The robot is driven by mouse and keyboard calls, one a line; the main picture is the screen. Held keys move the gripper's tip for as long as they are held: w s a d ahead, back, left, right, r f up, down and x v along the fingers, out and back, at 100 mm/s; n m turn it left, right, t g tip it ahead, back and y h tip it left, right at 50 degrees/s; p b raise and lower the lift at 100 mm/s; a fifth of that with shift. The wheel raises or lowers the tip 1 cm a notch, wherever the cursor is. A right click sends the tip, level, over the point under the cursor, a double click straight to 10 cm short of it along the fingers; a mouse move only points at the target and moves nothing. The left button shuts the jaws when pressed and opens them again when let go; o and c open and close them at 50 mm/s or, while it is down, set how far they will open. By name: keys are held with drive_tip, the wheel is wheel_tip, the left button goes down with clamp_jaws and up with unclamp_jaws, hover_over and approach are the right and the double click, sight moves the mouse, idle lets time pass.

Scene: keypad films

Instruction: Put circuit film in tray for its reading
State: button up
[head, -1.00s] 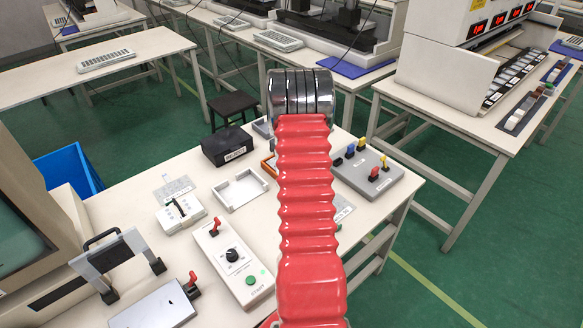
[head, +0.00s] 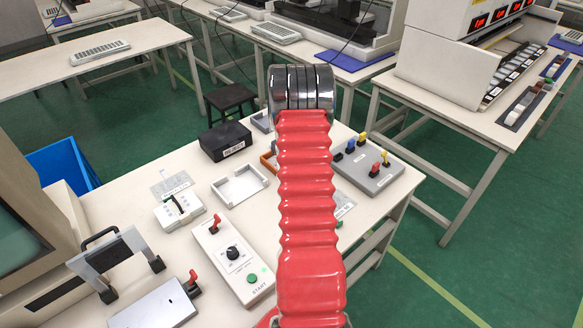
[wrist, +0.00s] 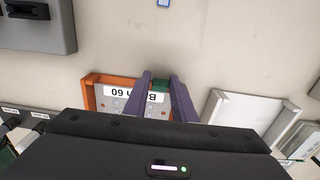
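The circuit film (wrist: 120,103) is a pale plate with rows of dots and a white label that reads upside down, ending in "60". In the wrist view it lies within the outline of an orange tray (wrist: 91,78); whether it touches the floor is unclear. My gripper's (wrist: 161,80) two purple fingers are close together, with a green tab of the film filling the gap between their tips. In the head view my red-sleeved arm hides the gripper, the film and most of the orange tray (head: 268,162). A light grey tray (head: 240,184) stands left of it, empty.
A black box (head: 225,140) stands behind the trays. A grey block with coloured plugs (head: 368,172) is to the right. Bare tabletop lies beyond the trays in the wrist view.

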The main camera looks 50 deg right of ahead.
drive_tip(key=shift+a+f, duration=0.55)
drive_tip(key=shift+a, duration=0.15)
drive_tip(key=shift+c, duration=0.3)
drive_tip(key=shift+w+r, duration=0.1)
drive_tip(key=shift+r, duration=0.4)
drive_tip(key=shift+o, duration=0.3)
drive_tip(key=r, duration=0.6)
drive_tip(key=shift+d+r, duration=0.5)
drive_tip(key=shift+r, duration=0.5)
